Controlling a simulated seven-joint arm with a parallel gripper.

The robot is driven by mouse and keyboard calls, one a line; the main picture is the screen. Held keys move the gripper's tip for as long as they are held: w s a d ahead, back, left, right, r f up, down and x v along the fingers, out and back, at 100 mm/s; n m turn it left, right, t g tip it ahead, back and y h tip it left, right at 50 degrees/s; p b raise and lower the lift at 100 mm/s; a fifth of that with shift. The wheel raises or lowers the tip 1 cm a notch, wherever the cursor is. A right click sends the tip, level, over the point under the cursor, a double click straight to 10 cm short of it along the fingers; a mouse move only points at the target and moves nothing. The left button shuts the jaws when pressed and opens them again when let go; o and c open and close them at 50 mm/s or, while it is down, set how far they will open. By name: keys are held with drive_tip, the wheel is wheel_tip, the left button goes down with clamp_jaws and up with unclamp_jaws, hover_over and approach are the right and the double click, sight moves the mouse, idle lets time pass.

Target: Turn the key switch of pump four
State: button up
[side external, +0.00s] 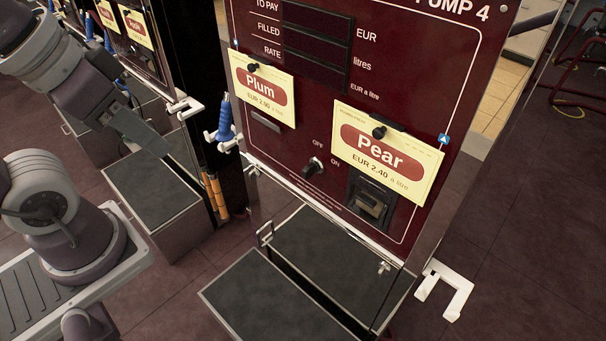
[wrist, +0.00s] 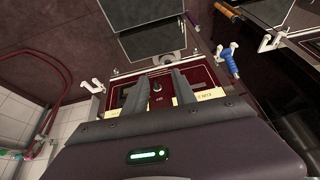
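Pump four (side external: 300,120) is a dark red panel with a "PUMP 4" heading. Its key switch (side external: 313,167), a small black knob, sits low on the panel, with OFF printed above it and ON to its right. I cannot tell which mark it points at. The wrist view sees the panel roughly upside down, with the key switch (wrist: 157,87) between my finger outlines. My gripper (wrist: 157,84) is open and empty. In the side view my gripper (side external: 160,146) is at the left, well apart from the switch.
Plum (side external: 262,90) and Pear (side external: 385,152) cards hang either side above the switch. A blue nozzle (side external: 226,122) hangs at the panel's left. Dark trays (side external: 275,300) jut out below. A white bracket (side external: 444,290) projects at lower right. Another pump (side external: 120,50) stands at the left.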

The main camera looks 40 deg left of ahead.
sight(304, 174)
drive_tip(key=s+a+f+m+g+y, duration=0.3)
drive_tip(key=a+f+g+y, duration=0.3)
drive_tip(key=a+f+g, duration=0.15)
drive_tip(key=w+a+r+m+y, duration=0.2)
drive_tip(key=w+a+m+y, duration=0.1)
drive_tip(key=a+m+y, duration=0.3)
drive_tip(key=w+d+m+t+y, duration=0.1)
drive_tip(key=w+m+t+y, duration=0.45)
drive_tip(key=w+t, duration=0.3)
drive_tip(key=w+d+f+m+t+h, duration=0.6)
drive_tip(key=w+d+m+t, duration=0.3)
drive_tip(key=m+t, duration=0.25)
drive_tip(key=d+f+m+h, duration=0.8)
drive_tip(key=f+m+h, duration=0.2)
drive_tip(key=f+h, duration=0.2)
drive_tip(key=shift+t, duration=0.25)
drive_tip(key=w, duration=0.7)
drive_tip(key=shift+w+d, duration=0.15)
drive_tip(key=shift+d, duration=0.05)
drive_tip(key=shift+w, duration=0.2)
clamp_jaws()
